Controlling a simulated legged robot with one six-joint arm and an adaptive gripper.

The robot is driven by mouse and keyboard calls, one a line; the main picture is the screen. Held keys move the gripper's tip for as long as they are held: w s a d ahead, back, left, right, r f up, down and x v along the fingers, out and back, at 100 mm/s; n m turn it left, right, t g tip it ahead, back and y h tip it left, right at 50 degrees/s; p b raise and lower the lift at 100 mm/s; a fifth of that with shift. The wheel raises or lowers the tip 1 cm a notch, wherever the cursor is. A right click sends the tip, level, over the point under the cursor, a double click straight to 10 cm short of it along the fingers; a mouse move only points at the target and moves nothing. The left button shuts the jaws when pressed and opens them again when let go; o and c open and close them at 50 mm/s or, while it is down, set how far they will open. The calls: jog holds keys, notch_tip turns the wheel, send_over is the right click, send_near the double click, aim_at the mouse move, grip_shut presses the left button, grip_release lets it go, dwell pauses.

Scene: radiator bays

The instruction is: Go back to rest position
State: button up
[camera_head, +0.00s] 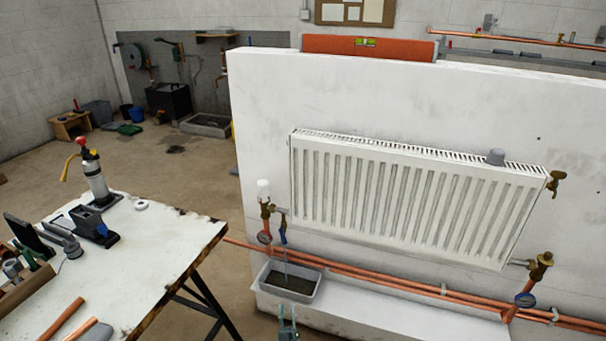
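My gripper (288,322) shows small at the bottom edge of the head view, below the grey tray. Its two fingertips stand apart with nothing between them, so it looks open and empty. The rest of my arm is out of view. The white radiator (410,200) hangs on the white partition wall (262,130), to the upper right of my gripper. A brass valve with a white cap (264,190) and a blue lever (283,234) sit at its lower left. A thin stream seems to fall from there into the grey tray (316,287), which holds dark liquid.
A white-topped workbench (150,255) with a pump bottle (95,180), tools and copper pipe pieces stands at the left. Copper pipes (400,283) run low along the wall above a white ledge (370,312). A grey cap (495,157) rests on the radiator. Open floor (190,170) lies behind the bench.

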jog(key=w+r+g, duration=0.5)
jog(key=w+r, duration=1.1)
jog(key=r, duration=0.4)
jog(key=s+d+r+m+g, duration=0.1)
jog(key=d+r+g, duration=0.15)
jog(key=r, duration=0.75)
jog(key=s+d+r+m+g, duration=0.15)
jog(key=d+r, duration=0.25)
jog(key=r, duration=0.7)
jog(key=s+d+r+g, duration=0.2)
jog(key=s+d+r, duration=0.1)
jog(key=s, duration=0.4)
jog(key=s+d+r+g, duration=0.2)
jog(key=s+d+r, duration=0.15)
jog(key=s, duration=0.35)
jog(key=s+d+r+g, duration=0.2)
jog(key=s+r, duration=0.1)
jog(key=s, duration=0.4)
jog(key=s+d+f+m+g+h, duration=0.1)
jog(key=s+d+f+g, duration=0.1)
jog(key=s, duration=1.2)
jog(key=s+d+f+m+g+h, duration=0.1)
jog(key=s+d+f+g, duration=0.1)
jog(key=s, duration=1.3)
jog(key=shift+d+g, duration=0.7)
jog(key=shift+d, duration=0.05)
